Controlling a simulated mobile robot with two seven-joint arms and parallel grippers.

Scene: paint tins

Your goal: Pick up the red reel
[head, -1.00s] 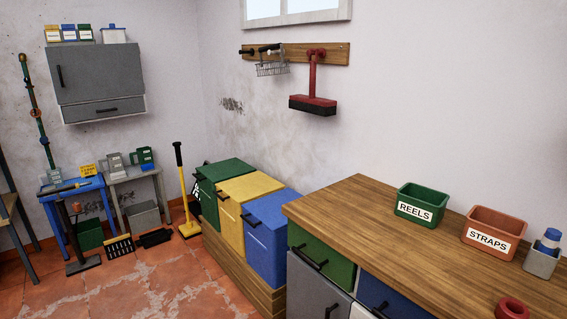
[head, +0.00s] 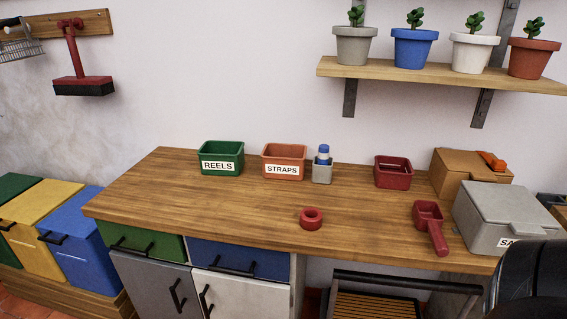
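The red reel (head: 311,218) lies flat on the wooden workbench (head: 200,205), close to its front edge and near the middle of the head view. It is a short ring with a hole in the top, and nothing touches it. Neither of my grippers shows in the head view. A dark rounded shape at the lower right corner hides part of the bench's right end.
Behind the reel stand a green REELS bin (head: 221,158), an orange STRAPS bin (head: 284,161) and a small grey holder (head: 322,173). To the right are a red bin (head: 393,172), a red scoop (head: 430,225) and a grey lidded box (head: 505,217). Bench around the reel is clear.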

